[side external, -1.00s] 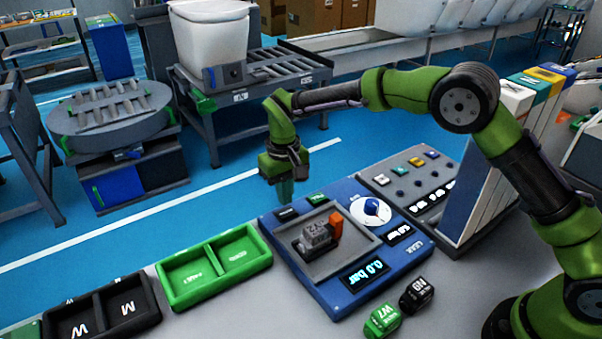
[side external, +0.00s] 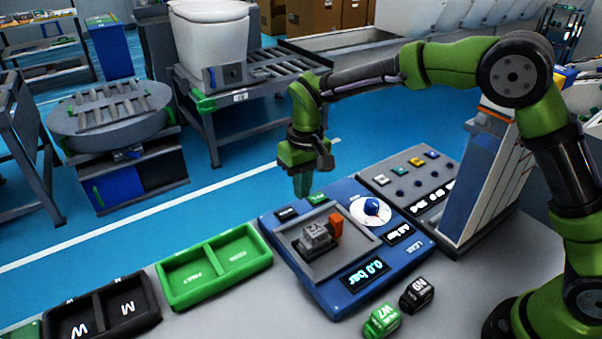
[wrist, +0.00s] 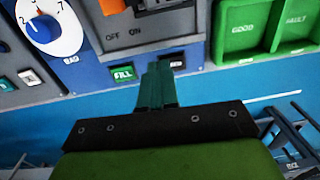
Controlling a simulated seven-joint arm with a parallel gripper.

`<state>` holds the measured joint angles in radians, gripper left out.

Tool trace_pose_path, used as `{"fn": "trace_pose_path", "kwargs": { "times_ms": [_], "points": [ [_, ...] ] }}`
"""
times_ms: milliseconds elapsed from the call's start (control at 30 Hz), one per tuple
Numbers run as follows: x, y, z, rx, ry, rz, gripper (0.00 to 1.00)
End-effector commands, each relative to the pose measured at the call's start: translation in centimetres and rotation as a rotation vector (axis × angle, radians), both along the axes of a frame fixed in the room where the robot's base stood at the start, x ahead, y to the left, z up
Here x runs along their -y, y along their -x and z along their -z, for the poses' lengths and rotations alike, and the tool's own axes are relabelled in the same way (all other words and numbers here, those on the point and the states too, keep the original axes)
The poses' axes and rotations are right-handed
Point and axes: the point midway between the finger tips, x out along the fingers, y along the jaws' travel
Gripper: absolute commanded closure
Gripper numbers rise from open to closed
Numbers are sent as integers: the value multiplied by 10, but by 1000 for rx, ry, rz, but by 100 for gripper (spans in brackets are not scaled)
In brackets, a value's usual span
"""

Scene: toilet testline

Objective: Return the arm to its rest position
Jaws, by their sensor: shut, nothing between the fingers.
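My green arm reaches over the workbench from the right in the side view. My gripper (side external: 301,185) points down above the far edge of the blue test panel (side external: 330,290), near its small buttons. In the wrist view my gripper (wrist: 158,70) has its two teal fingers together with nothing between them. The green FILL button (wrist: 123,73) lies just left of the fingertips there, and a dark button sits to their right. I cannot tell the exact height of the fingertips above the panel.
A grey block (side external: 318,236) and an orange part (side external: 335,224) sit in the panel's recess. A green two-part tray (side external: 262,262) and a black tray (side external: 150,313) stand left. A green cube (side external: 382,320) and black cube (side external: 417,294) lie in front.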

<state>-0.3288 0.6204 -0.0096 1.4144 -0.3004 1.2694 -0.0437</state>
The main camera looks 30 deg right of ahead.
Motion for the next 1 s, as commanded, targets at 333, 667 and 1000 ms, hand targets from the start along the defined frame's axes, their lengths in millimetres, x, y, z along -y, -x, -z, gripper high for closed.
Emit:
{"fn": "trace_pose_path", "kwargs": {
  "times_ms": [333,667,1000],
  "points": [
    [65,95,-85,175,-123,129,100],
    [112,195,-116,390,-208,265,100],
    [131,235,-134,558,-239,336,100]
  ]
}}
